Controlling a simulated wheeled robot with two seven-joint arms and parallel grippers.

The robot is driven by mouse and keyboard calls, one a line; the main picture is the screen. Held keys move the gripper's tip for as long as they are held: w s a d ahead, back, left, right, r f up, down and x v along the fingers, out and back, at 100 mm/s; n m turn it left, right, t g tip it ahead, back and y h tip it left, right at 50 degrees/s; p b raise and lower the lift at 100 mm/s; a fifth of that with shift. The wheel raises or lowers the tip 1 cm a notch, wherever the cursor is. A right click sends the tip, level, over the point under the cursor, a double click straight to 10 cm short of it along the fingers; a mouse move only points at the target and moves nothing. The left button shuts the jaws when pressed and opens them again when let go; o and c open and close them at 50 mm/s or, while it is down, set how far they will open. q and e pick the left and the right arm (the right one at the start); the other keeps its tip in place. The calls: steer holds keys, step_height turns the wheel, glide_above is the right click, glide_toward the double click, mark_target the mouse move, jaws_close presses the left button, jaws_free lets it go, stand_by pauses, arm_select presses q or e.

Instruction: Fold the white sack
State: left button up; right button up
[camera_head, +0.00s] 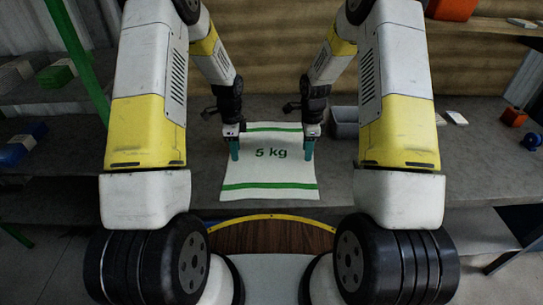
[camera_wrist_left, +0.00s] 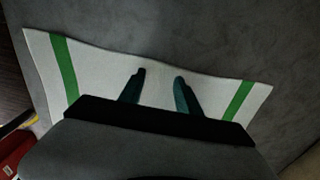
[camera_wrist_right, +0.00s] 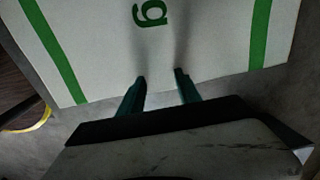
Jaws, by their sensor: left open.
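The white sack (camera_head: 270,176) lies spread out on the grey table, with a green stripe near its far end, another near its near end and "5 kg" printed between. It also shows in the left wrist view (camera_wrist_left: 110,72) and the right wrist view (camera_wrist_right: 95,45). My left gripper (camera_head: 234,149) is at the sack's left side, its fingers (camera_wrist_left: 160,77) apart over the white cloth. My right gripper (camera_head: 309,148) is at the right side, its fingers (camera_wrist_right: 160,77) apart at the sack's edge. I cannot tell whether the fingertips touch the cloth.
A grey bin (camera_head: 344,122) stands just right of the sack. White pieces (camera_head: 456,118), an orange item (camera_head: 514,117) and a blue item (camera_head: 532,140) lie farther right. A blue item (camera_head: 17,150) is at the far left. The table's front edge is close to the sack's near end.

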arm_select(q)
jaws_close()
arm_select(e)
jaws_close()
arm_select(q)
steer(key=shift+s+f+p, duration=0.1)
steer(key=shift+p, duration=2.45)
